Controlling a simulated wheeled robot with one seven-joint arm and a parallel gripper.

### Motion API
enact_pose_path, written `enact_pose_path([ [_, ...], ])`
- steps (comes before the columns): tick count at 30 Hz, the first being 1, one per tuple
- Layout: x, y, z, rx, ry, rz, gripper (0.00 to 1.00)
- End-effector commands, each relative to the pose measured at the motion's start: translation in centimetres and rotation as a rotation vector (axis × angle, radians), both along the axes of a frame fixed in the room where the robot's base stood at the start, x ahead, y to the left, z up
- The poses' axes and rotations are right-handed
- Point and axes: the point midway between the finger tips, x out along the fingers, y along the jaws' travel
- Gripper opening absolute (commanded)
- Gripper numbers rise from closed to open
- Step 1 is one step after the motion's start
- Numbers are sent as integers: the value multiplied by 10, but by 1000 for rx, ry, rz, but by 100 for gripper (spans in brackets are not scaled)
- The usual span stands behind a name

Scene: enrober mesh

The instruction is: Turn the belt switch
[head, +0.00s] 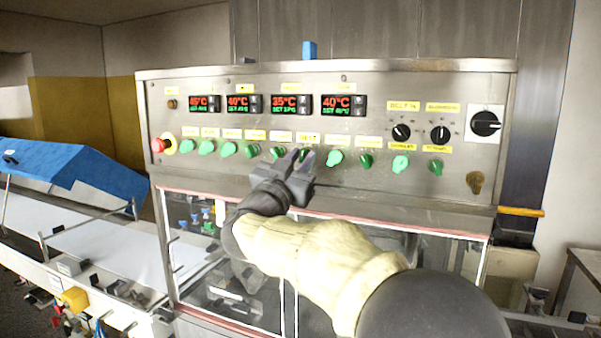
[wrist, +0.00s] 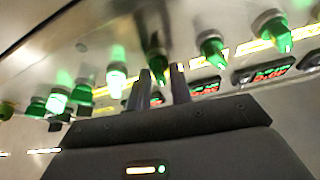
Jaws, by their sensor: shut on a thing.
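A steel control panel (head: 400,84) carries a row of green rotary switches under yellow labels. My gripper (head: 298,156) reaches up to the middle of this row. Its two fingers are shut on a green switch (head: 307,159) beneath a yellow label (head: 308,137), whose small print I cannot read with certainty. In the wrist view, my gripper (wrist: 161,74) has its fingers on either side of this green switch (wrist: 157,98). The fingers hide part of the switch, and its exact turn angle is unclear.
Neighbouring green switches (head: 335,158) sit close on both sides. A red emergency button (head: 158,145) is at the panel's left end. Black dials (head: 440,134) and a large black rotary switch (head: 485,123) are at the right. Clear panes (head: 420,240) lie below the panel.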

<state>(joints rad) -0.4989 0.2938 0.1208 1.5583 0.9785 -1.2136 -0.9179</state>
Motion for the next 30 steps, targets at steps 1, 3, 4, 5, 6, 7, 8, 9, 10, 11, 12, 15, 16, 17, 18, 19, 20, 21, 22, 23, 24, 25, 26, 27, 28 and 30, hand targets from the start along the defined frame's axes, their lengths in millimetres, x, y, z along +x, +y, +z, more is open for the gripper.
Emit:
enact_pose_path([
  [1,1,1,-4,43,-14,2,0],
  [3,1,1,-3,100,-35,1,0],
  [4,1,1,-4,124,-42,1,0],
  [5,1,2,-3,146,-51,1,0],
  [6,1,2,-3,176,-62,1,0],
  [7,1,2,-3,196,-69,0,0],
  [8,1,2,-2,216,-76,1,0],
  [9,1,2,-2,240,-85,2,0],
  [10,1,2,-2,256,-90,1,0],
  [11,1,2,-2,272,-96,1,0],
  [12,1,2,-2,292,-103,1,0],
  [15,1,2,-1,326,-116,0,0],
  [16,1,2,-1,335,-120,1,0],
  [17,1,2,-1,343,-123,1,0],
  [18,1,2,-1,351,-124,0,0],
  [19,1,2,-1,356,-126,0,0],
  [20,1,2,-1,359,-127,0,0],
  [21,1,2,-1,363,-128,0,0],
  [22,1,2,-1,364,-129,1,0],
  [23,1,2,-1,366,-129,0,0],
  [24,1,2,0,366,-130,0,0],
  [25,1,2,0,368,-130,0,0],
  [26,1,2,0,368,-130,0,0],
  [27,1,2,0,367,-130,-1,0],
  [28,1,2,0,367,-130,-1,0],
  [30,1,2,0,366,-130,0,0],
])
